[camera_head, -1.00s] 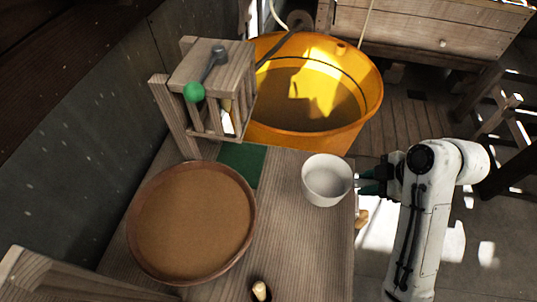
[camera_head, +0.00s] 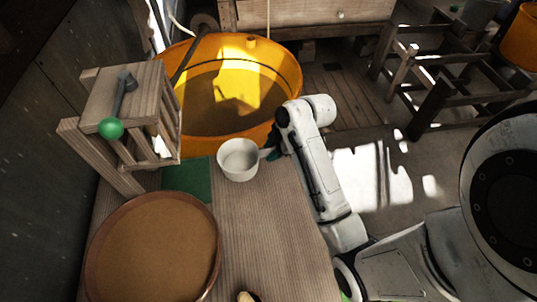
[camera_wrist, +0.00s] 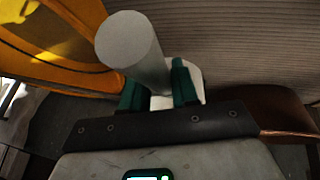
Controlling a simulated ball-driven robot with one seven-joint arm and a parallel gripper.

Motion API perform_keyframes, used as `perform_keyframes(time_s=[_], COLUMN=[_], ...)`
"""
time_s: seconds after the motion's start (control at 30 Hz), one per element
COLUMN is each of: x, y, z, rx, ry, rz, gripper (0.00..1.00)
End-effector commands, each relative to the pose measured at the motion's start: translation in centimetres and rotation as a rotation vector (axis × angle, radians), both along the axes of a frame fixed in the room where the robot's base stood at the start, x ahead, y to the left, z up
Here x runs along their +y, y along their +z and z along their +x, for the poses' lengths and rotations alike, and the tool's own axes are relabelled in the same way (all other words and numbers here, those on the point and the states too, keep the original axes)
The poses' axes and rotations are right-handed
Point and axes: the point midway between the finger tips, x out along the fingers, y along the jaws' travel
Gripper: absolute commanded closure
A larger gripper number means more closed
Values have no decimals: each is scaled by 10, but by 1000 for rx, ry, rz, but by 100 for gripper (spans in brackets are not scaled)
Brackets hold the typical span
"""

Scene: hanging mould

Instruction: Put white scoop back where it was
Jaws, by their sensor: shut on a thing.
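The white scoop (camera_head: 238,160) is upright with its opening up, at the far edge of the wooden table, just right of the green mat (camera_head: 187,180). I cannot tell whether its base touches the table. My gripper (camera_head: 272,148) comes from the right and is shut on the scoop's handle, partly hidden by my arm. In the wrist view, the green fingers (camera_wrist: 160,90) close around the handle, and the scoop's white cup (camera_wrist: 130,45) shows beyond them.
A yellow-orange tub (camera_head: 285,75) stands behind the table edge. A wooden stand (camera_head: 130,90) with a green-knobbed lever is at the left. A round brown-filled tray (camera_head: 155,245) lies at the front left. The table middle (camera_head: 260,230) is clear.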

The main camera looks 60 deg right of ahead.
Motion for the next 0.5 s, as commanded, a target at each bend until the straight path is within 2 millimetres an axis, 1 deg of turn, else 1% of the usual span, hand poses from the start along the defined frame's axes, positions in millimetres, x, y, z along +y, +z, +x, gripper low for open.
perform_keyframes(time_s=[0.03, 0.27, 0.4, 0.5], x=[-1, -5, -4, -5], y=[-4, -18, -37, -46], z=[4, 15, 13, 14], rx=[0, 0, 2, 1], ry=[0, 0, -3, -1], rz=[0, 0, 3, 0], gripper=[100, 100, 100, 100])
